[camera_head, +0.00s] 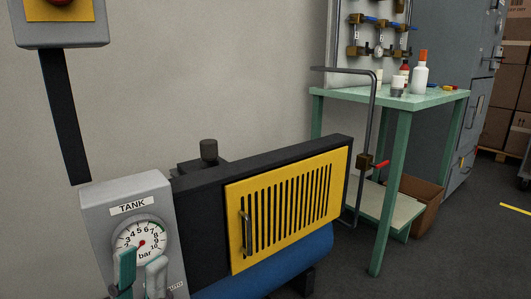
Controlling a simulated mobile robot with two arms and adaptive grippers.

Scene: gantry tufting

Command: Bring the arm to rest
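My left gripper (142,260) shows at the bottom left, with two upright fingers, one teal and one pale. The fingers stand apart with a gap between them, and I see nothing held there. They are in front of the lower part of the round pressure gauge (140,238) on the grey TANK box (100,225) and hide part of its dial. I cannot tell whether they touch the box. The rest of the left arm is below the picture. My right gripper is not in view.
A compressor with a yellow slatted panel (285,205) and blue tank (270,270) stands right of the box. A green table (440,101) holds bottles. A bent grey pipe (372,120) with a red-handled valve (372,163) rises between them. Floor (455,240) is clear at right.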

